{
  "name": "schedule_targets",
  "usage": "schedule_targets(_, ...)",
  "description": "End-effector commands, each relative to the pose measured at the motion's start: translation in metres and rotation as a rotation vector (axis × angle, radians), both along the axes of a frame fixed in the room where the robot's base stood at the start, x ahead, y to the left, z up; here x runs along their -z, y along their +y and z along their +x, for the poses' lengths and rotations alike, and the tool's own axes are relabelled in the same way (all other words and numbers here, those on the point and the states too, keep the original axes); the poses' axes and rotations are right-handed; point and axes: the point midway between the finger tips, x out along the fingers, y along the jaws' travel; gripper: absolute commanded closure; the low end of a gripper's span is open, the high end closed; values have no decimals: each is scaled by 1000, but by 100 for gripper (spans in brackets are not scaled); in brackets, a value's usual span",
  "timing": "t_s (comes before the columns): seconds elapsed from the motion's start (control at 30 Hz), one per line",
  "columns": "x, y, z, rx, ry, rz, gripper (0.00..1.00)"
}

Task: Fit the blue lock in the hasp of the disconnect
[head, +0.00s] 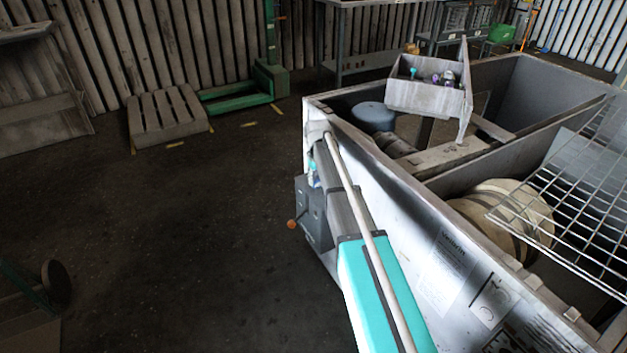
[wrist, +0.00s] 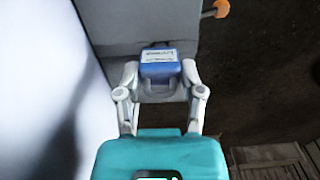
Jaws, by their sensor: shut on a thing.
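In the wrist view my gripper (wrist: 160,88) is shut on the blue lock (wrist: 158,70), which has a white label on its top. The lock sits between the two fingers, right against or just in front of the grey disconnect box (wrist: 150,20). A dark part shows at the lock's far edge; I cannot tell whether the shackle is in the hasp. An orange knob (wrist: 215,9) sticks out beside the box. In the head view the grey disconnect (head: 313,212) hangs on the housing's side, with the orange knob (head: 292,224) at its left. My arm hides most of the gripper there.
The blower housing (head: 395,190) is a large open metal box, with a tray of small items (head: 425,98) on its far rim and a wire grille (head: 580,180) at right. A wooden pallet (head: 168,116) lies on the floor.

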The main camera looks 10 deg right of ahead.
Motion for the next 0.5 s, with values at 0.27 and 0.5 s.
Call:
schedule_targets(0.27, 5, 0, 0, 0, 0, 0, 80)
schedule_targets(0.5, 8, 0, 0, 0, 0, 0, 80)
